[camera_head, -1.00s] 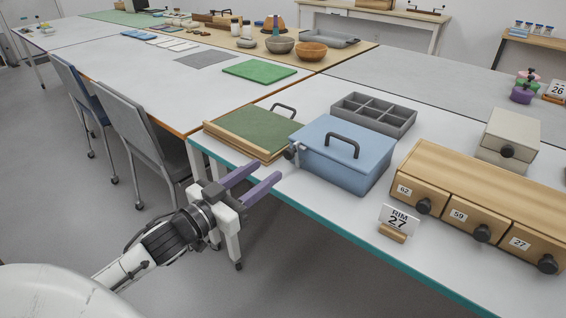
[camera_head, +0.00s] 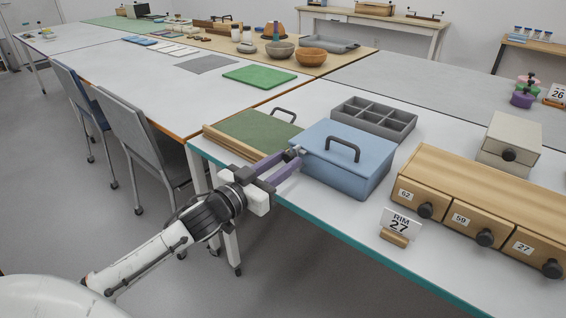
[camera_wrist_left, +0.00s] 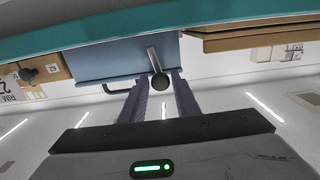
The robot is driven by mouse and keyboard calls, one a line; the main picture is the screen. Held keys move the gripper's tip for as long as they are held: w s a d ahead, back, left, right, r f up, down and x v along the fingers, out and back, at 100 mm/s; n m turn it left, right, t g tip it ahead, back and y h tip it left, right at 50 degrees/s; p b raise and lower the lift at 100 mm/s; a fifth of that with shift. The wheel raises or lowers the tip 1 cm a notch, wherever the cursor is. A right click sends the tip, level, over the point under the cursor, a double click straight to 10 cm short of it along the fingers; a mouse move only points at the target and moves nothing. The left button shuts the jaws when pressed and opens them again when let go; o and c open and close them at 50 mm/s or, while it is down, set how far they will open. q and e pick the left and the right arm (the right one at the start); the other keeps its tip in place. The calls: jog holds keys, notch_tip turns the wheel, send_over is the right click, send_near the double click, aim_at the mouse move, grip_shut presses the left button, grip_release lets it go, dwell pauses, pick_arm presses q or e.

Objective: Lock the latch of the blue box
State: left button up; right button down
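The blue box (camera_head: 345,170), lid closed and with a dark handle on top, stands near the table's front edge. Its latch (camera_head: 291,153), a grey lever with a dark knob, is on the box's left side. My left gripper (camera_head: 287,162) is at the latch, its purple fingers apart. In the left wrist view, which looks upside down, the latch knob (camera_wrist_left: 159,81) sits between the fingertips (camera_wrist_left: 161,78). The lever runs from the knob toward the blue box (camera_wrist_left: 110,60). I cannot tell whether the fingers touch the knob. My right gripper is not in view.
A green-topped wooden board or case (camera_head: 250,130) lies close left of the box. A grey compartment tray (camera_head: 375,117) is behind it. A wooden drawer unit (camera_head: 480,200) and a RIM 27 sign (camera_head: 400,224) stand to the right. The table's teal front edge (camera_head: 330,239) runs below.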

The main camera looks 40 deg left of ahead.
pick_arm(q)
jog(key=c, duration=0.6)
jog(key=shift+d+r+m+p, duration=0.2)
jog(key=shift+m+p, duration=0.2)
jog(key=shift+p, duration=0.25)
grip_shut()
jog(key=shift+m+p, duration=0.3)
jog(key=shift+p, duration=0.1)
jog(key=shift+d+f+m, duration=0.1)
jog(key=shift+d+m, duration=0.1)
jog(key=shift+m, duration=0.3)
jog(key=shift+f, duration=0.1)
jog(key=o, duration=1)
grip_release()
jog(key=shift+s, duration=0.1)
